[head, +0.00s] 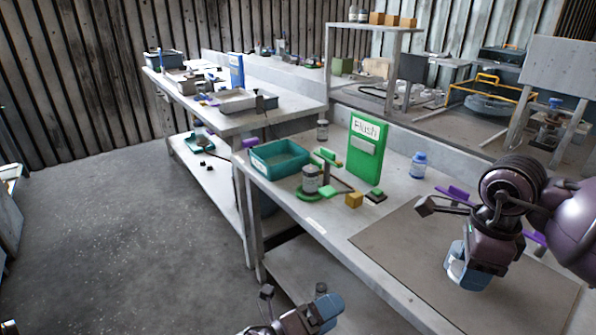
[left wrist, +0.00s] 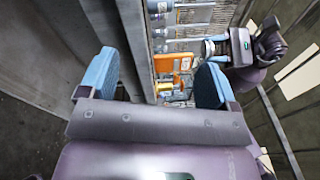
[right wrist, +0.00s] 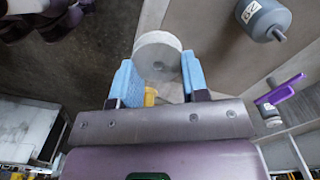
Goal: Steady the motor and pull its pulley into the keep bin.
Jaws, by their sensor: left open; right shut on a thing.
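My right gripper (head: 466,270) is over the brown mat at the right of the bench, fingers pointing down. In the right wrist view it is shut on a pale grey disc, the pulley (right wrist: 158,56), held between the blue fingertips. A grey labelled cylinder with a thin shaft, which looks like the motor (right wrist: 264,18), is at the upper right, apart from the pulley. My left gripper (head: 325,312) is low in front of the bench, open and empty. A teal bin (head: 262,173) stands on the bench; I cannot read a label on it.
Purple pieces (head: 455,194) lie near my right arm. The mat's left part (head: 395,245) is clear.

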